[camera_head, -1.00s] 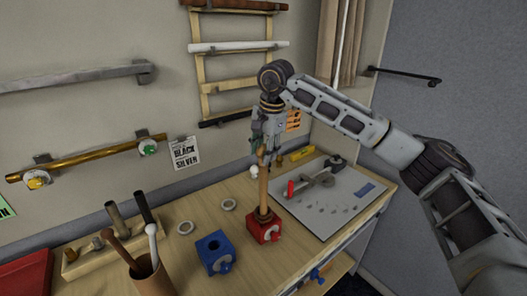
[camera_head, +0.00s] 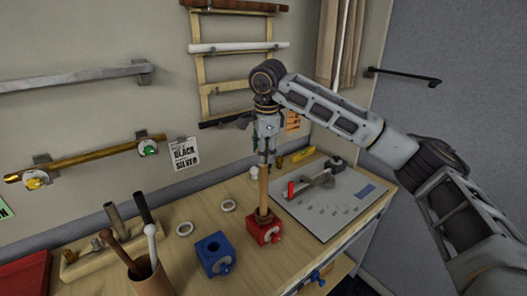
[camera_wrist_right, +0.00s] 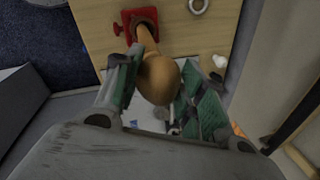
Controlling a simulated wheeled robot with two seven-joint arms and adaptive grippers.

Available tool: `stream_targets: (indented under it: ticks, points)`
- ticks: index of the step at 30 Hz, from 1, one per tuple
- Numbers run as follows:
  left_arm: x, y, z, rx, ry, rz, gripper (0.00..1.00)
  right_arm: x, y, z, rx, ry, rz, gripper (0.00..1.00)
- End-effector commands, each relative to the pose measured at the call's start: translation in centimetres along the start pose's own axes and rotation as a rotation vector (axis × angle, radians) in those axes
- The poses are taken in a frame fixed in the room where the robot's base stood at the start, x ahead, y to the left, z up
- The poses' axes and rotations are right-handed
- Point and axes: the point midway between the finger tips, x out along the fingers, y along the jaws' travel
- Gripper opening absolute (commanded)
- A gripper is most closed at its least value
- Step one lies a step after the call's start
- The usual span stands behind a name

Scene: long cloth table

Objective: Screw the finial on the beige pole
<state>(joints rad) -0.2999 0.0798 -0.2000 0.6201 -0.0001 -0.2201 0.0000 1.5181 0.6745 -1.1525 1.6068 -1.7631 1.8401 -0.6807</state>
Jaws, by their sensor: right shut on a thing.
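The beige pole (camera_head: 263,188) stands upright in a red block clamp (camera_head: 264,232) on the table; the clamp also shows in the wrist view (camera_wrist_right: 128,20). My right gripper (camera_head: 264,156) is above the pole's top end, pointing down. In the wrist view my right gripper (camera_wrist_right: 165,88) is shut on a rounded wooden finial (camera_wrist_right: 158,80), between green-padded fingers. The finial lines up with the pole (camera_wrist_right: 146,38), and the two overlap in this view. I cannot tell how tightly they are joined. My left gripper is not in view.
A cup of rods (camera_head: 148,280) is at the front left. A grey board with tools (camera_head: 335,205) lies to the right. Wall rods hang behind.

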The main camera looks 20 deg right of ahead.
Motion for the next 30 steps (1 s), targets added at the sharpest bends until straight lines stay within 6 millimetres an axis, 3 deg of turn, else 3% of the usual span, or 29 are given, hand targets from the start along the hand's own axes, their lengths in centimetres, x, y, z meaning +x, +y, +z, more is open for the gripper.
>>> stream_targets:
  ticks: [30]
  points:
    - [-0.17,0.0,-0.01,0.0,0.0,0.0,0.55,-0.11,-0.04,-0.03,0.563,0.11,0.0,0.19]
